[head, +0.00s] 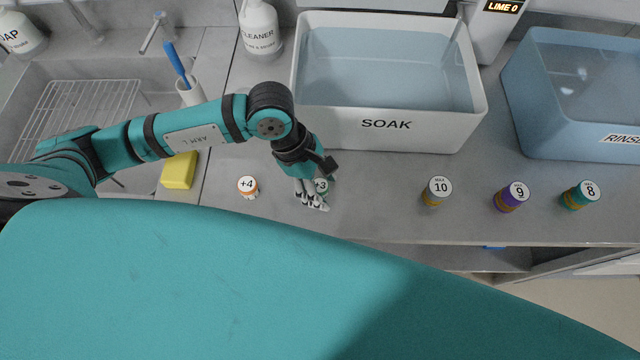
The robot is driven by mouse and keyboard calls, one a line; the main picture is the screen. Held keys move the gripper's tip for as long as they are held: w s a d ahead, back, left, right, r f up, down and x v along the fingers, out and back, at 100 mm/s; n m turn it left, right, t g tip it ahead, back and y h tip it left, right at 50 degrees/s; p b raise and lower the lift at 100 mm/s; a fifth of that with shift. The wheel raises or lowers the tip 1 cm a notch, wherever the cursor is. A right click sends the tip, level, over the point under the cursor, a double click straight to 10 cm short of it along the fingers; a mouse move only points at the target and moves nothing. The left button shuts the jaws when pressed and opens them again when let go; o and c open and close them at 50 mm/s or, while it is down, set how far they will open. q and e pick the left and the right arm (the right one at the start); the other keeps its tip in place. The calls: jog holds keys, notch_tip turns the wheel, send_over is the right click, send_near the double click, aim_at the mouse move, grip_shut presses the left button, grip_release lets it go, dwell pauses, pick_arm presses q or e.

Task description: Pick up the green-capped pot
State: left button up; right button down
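A small pot with a green-rimmed cap (321,186), its white top marked with a 3, stands on the grey counter in front of the SOAK tub. My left gripper (312,202) points down right at this pot, and its fingers and wrist hide much of it. I cannot tell whether the fingers touch the pot or whether they are closed on it. Another pot with a green-teal side, marked 8 (580,195), stands at the far right of the counter. My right gripper is not in view.
An orange-rimmed pot marked +4 (248,187) stands left of my gripper. Pots marked 10 (437,191) and 9 (511,196) stand to the right. The SOAK tub (390,133) and RINSE tub (570,140) stand behind. A yellow sponge (179,170) lies by the sink.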

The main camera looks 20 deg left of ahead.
pick_arm(q)
grip_shut()
jog(key=shift+r, duration=0.1)
